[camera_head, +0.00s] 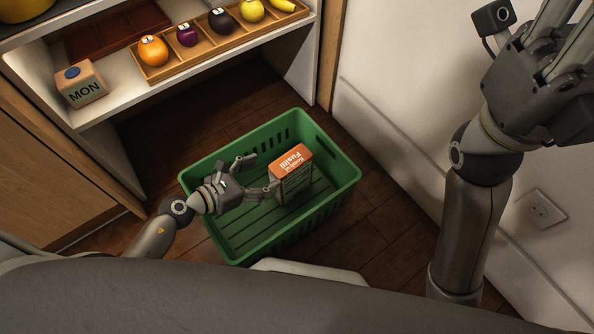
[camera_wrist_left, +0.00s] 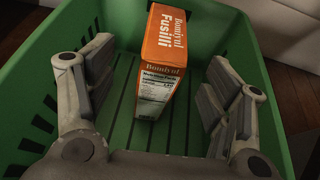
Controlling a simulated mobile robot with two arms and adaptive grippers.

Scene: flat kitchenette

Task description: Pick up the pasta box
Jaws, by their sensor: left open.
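The pasta box (camera_head: 292,172) is orange on top with "Fusilli" lettering and stands upright inside the green crate (camera_head: 343,178). My left gripper (camera_head: 259,174) reaches into the crate from the left, with its fingers pointing at the box. In the left wrist view the pasta box (camera_wrist_left: 161,62) stands ahead, between the two spread fingers, with clear gaps on both sides. The left gripper (camera_wrist_left: 158,95) is open and empty. My right gripper (camera_head: 558,50) is raised at the upper right, near the wall; its fingertips are cut off by the picture edge.
A white wall with a socket (camera_head: 541,208) is on the right. The rest of the crate floor is bare.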

